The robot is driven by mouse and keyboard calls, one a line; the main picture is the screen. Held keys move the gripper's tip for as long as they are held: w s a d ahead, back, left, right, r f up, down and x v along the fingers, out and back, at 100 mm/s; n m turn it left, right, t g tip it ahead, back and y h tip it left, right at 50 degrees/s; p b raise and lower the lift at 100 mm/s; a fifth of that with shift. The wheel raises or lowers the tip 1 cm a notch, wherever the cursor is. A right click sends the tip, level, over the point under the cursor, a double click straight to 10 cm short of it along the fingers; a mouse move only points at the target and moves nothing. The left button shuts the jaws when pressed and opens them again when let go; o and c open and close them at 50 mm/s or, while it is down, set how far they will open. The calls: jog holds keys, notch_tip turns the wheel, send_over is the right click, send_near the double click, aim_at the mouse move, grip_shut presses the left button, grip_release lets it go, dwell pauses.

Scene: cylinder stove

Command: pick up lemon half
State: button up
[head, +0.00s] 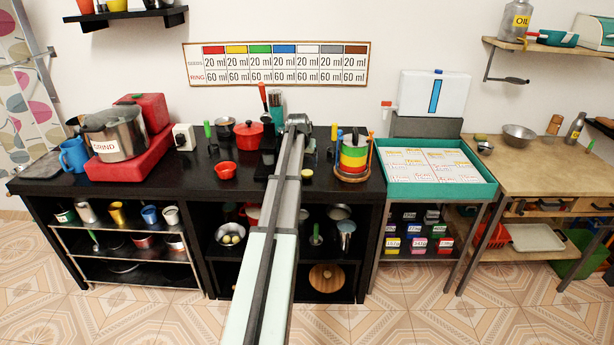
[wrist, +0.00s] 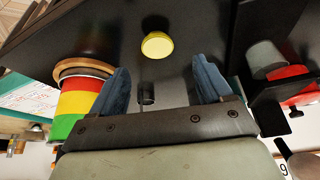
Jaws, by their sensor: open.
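The lemon half (wrist: 157,45) shows as a yellow disc on the black worktop in the wrist view. In the head view the lemon half (head: 307,174) is a small pale yellow spot just right of my arm. My gripper (wrist: 163,78) is open, with its two blue fingers apart and nothing held between them. The lemon half appears ahead of the fingertips, roughly in line with the gap and apart from both fingers. In the head view my gripper (head: 298,128) is over the black counter, its fingers mostly hidden by my arm.
A striped stack of colored rings (head: 354,155) stands on a wooden base right of the lemon half; it also shows in the wrist view (wrist: 78,105). A red pot (head: 249,134) and a red cup (head: 225,170) stand to the left. A teal tray (head: 436,190) is further right.

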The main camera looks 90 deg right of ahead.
aim_at(307, 173)
jog(key=shift+x, duration=3.75)
jog(key=shift+s+a, duration=0.1)
jog(key=shift+s, duration=0.05)
jog(key=shift+c, duration=0.2)
jog(key=c, duration=1)
